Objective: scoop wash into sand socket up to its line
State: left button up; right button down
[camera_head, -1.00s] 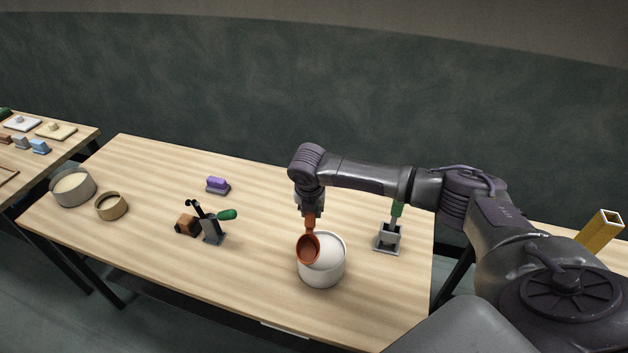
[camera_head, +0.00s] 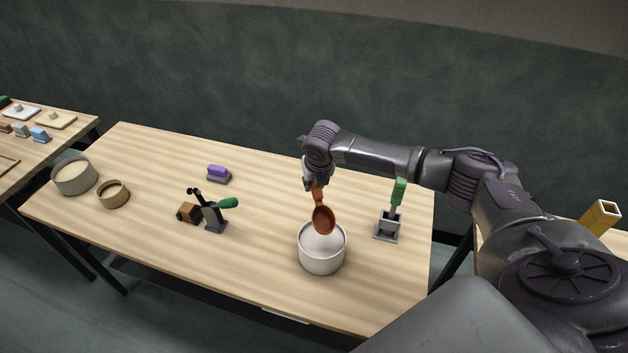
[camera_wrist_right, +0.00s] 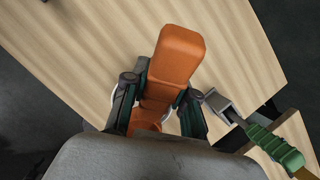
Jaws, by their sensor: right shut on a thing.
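My right gripper (camera_head: 316,184) is shut on the handle of an orange-brown scoop (camera_head: 323,220). In the right wrist view the fingers (camera_wrist_right: 158,97) close on both sides of the orange handle (camera_wrist_right: 178,58). The scoop's bowl hangs steeply tilted over the far part of a white round pot (camera_head: 321,260) with white wash (camera_head: 318,241) inside. I see no wash in the scoop's bowl. A small sand-coloured round socket (camera_head: 113,195) stands at the table's left; its line and fill level cannot be made out. My left gripper is not in view.
A grey round tub (camera_head: 75,178) with pale contents stands beside the socket. A green-handled tool on a stand (camera_head: 214,216), a purple-topped block (camera_head: 218,174) and a grey holder with a green handle (camera_head: 388,225) are on the table. The table's middle is mostly free.

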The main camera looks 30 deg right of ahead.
aim_at(315, 198)
jog(key=shift+t, duration=0.9)
jog(key=f+b, duration=0.1)
jog(key=f, duration=0.1)
jog(key=s+f+b, duration=0.1)
jog(key=f, duration=0.2)
jog(key=shift+a+b, duration=0.15)
jog(key=shift+b, duration=0.15)
notch_tip(315, 198, down, 6)
jog(key=b, duration=0.2)
jog(key=shift+r+b, duration=0.2)
jog(key=shift+b, duration=0.1)
jog(key=shift+f, duration=0.2)
jog(key=shift+w, duration=0.1)
